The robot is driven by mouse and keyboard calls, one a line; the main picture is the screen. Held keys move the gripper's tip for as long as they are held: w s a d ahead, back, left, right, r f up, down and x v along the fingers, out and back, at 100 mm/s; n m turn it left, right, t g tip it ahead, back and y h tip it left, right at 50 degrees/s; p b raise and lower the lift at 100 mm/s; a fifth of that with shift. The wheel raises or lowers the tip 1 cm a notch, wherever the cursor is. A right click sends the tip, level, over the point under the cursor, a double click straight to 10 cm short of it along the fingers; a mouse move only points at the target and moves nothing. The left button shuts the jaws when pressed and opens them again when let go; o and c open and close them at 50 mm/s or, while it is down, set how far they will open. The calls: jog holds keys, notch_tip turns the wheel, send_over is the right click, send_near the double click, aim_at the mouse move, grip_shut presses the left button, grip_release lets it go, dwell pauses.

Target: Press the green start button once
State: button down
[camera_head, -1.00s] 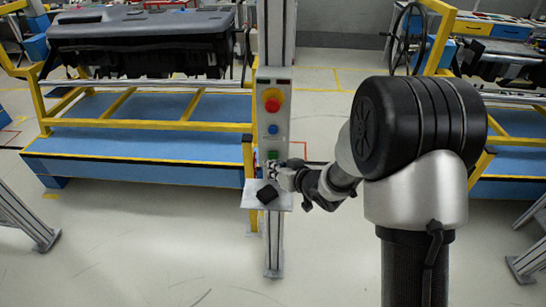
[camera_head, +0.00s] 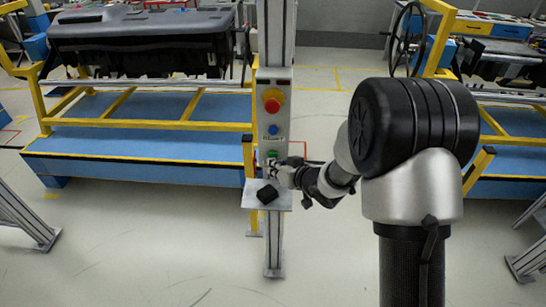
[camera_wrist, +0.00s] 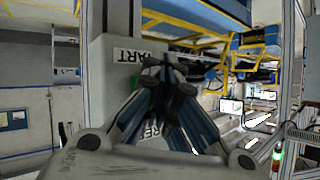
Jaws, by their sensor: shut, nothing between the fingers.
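The green start button (camera_head: 273,153) is on the front of the grey control post, below the blue button (camera_head: 273,130). Its lower part is hidden by my gripper (camera_head: 270,166) in the head view. My gripper is shut and empty, with its fingertips close to the panel at the button. In the wrist view the shut fingers (camera_wrist: 168,75) lie in front of the panel (camera_wrist: 105,75), beside a partly covered label ending in "ART". Only a sliver of green (camera_wrist: 136,76) shows beside the fingers. I cannot tell whether the fingertips touch the button.
A red mushroom button (camera_head: 272,98) on a yellow base sits higher on the post. A small shelf (camera_head: 252,196) with a black object (camera_head: 267,193) lies just below my gripper. Yellow-framed racks with dashboards stand behind; the floor in front is open.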

jog(key=shift+w, duration=0.4)
dwell(0.6)
jog(key=shift+s, duration=0.85)
jog(key=s+b, duration=0.1)
jog(key=s, duration=0.4)
jog(key=shift+a, duration=0.1)
dwell(0.5)
